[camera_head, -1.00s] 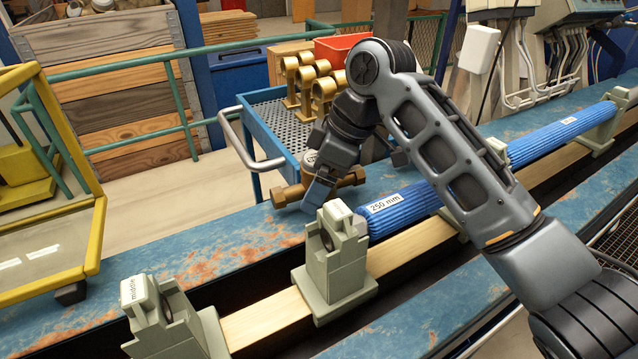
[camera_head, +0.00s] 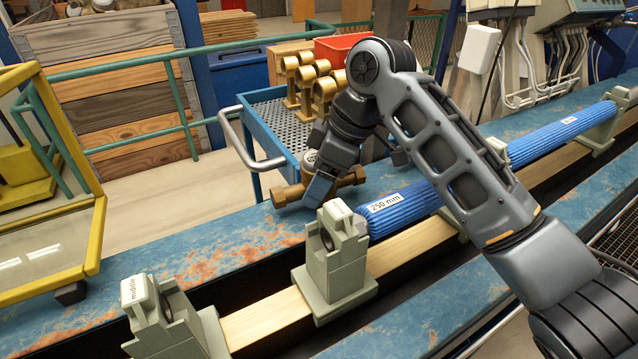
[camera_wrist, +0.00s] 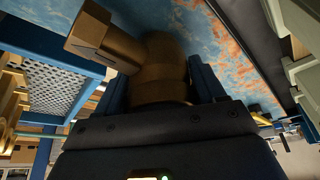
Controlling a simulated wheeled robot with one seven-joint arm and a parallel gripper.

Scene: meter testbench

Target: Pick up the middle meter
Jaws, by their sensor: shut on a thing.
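The meter (camera_head: 289,193) is a brass-brown body with a hexagonal end at its left and another end at its right. My gripper (camera_head: 318,188) is shut on its middle, over the blue, rust-stained bench rail. In the wrist view the meter (camera_wrist: 105,42) lies between the two dark blue fingers, with its hexagonal end sticking out at the upper left. A round register face shows only in part behind my gripper in the head view. Whether the meter touches the rail is hard to tell.
A grey-green clamp labelled "middle" (camera_head: 150,312) stands at the lower left. Another grey-green clamp (camera_head: 336,262) stands just in front of the meter, beside the blue 250 mm pipe (camera_head: 400,208). A blue cart (camera_head: 272,125) with brass parts stands behind. The blue rail (camera_head: 225,245) is bare to the left.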

